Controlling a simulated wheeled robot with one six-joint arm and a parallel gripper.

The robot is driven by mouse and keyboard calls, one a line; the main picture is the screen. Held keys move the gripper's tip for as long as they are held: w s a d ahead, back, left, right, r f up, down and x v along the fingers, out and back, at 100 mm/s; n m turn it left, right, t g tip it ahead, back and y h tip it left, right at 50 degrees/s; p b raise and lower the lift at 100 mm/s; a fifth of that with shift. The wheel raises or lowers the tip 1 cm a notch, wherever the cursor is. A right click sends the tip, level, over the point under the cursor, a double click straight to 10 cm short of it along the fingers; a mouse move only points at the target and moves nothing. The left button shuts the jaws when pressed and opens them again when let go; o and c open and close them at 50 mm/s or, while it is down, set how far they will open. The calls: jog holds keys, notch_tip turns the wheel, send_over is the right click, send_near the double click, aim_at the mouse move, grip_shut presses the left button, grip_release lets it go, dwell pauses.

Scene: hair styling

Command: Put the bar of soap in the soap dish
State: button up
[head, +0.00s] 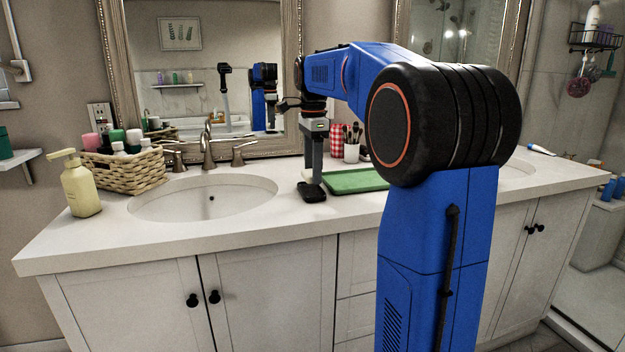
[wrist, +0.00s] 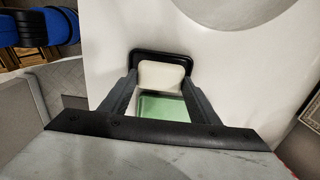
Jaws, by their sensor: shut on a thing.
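The white bar of soap (wrist: 161,75) is between the two fingers of my gripper (wrist: 160,82) in the wrist view, and the gripper is shut on it. The black soap dish (wrist: 160,53) lies directly behind and around the soap in that view; its dark rim shows past the soap. In the head view the dish (head: 312,194) is on the counter right of the left basin, and my gripper (head: 313,178) points straight down over it. A finger mostly hides the soap there. I cannot tell whether the soap touches the dish floor.
A green tray (head: 357,181) lies just right of the dish. A cup of brushes (head: 352,148) and a red-checked container (head: 338,138) stand behind it. The left basin (head: 190,202), faucet (head: 208,150), wicker basket (head: 125,168) and soap pump (head: 80,188) are to the left.

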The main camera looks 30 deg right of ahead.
jog(key=shift+f, duration=1.55)
jog(key=shift+f, duration=0.1)
jog(key=o, duration=0.8)
notch_tip(320, 180, up, 12)
jog(key=s+a+f+n+t, duration=0.1)
jog(key=s+a+f+n, duration=0.4)
jog(key=s+f+n, duration=0.2)
jog(key=s+a+f+n+t, duration=0.2)
jog(key=s+a+f+n, duration=0.4)
jog(key=s+f, duration=0.6)
jog(key=s+a+f+n+t, duration=0.1)
jog(key=s+a+f+n, duration=0.4)
jog(key=s+f+n, duration=0.3)
jog(key=shift+s+a+f+t, duration=0.15)
jog(key=shift+s+f, duration=0.1)
jog(key=shift+s, duration=0.45)
jog(key=shift+s+a+f+t, duration=0.1)
jog(key=shift+s+f, duration=0.2)
jog(key=shift+s, duration=0.35)
jog(key=shift+s+a+f+t, duration=0.15)
jog(key=shift+s+f, duration=0.1)
jog(key=shift+s, duration=0.45)
